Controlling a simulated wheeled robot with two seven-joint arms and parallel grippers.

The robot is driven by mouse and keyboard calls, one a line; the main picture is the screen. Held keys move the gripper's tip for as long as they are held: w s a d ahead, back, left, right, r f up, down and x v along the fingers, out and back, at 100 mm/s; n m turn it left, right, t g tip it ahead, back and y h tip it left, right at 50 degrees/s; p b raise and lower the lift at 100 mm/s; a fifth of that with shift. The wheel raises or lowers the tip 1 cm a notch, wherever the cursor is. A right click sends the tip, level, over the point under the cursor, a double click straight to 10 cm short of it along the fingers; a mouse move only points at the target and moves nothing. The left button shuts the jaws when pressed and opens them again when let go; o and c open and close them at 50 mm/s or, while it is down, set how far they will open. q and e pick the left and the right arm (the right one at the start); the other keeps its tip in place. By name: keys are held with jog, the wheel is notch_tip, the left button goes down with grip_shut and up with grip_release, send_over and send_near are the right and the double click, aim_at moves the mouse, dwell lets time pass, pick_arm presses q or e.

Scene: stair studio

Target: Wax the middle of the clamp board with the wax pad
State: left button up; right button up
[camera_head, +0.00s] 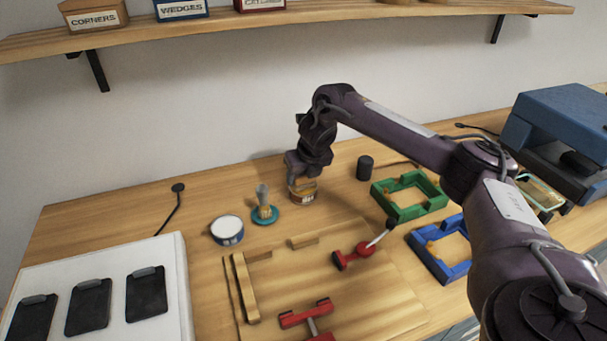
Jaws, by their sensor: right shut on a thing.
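The clamp board (290,283) lies on the bench at front centre. It is a pale wooden board with wooden fences at its left and back and red clamps (356,254) on it. Its middle is bare. My right gripper (302,177) is behind the board, pointing down and shut on a small round yellow-brown thing (303,194), which seems to be the wax pad. The fingers partly hide it, and I cannot tell whether a tin is under it. My left gripper is not in view.
A white tin (227,231) and a brush on a teal dish (265,213) stand left of my gripper. Green (410,212) and blue frames (421,247) lie right of the board. A white panel with black pads (172,256) is at left. A dark cylinder (364,168) stands behind.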

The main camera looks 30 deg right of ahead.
jog(key=shift+f, duration=0.45)
dwell(0.4)
jog(key=shift+f, duration=0.15)
dwell(1.0)
notch_tip(320, 180, up, 7)
jog(key=p, duration=0.6)
dwell(0.5)
dwell(0.4)
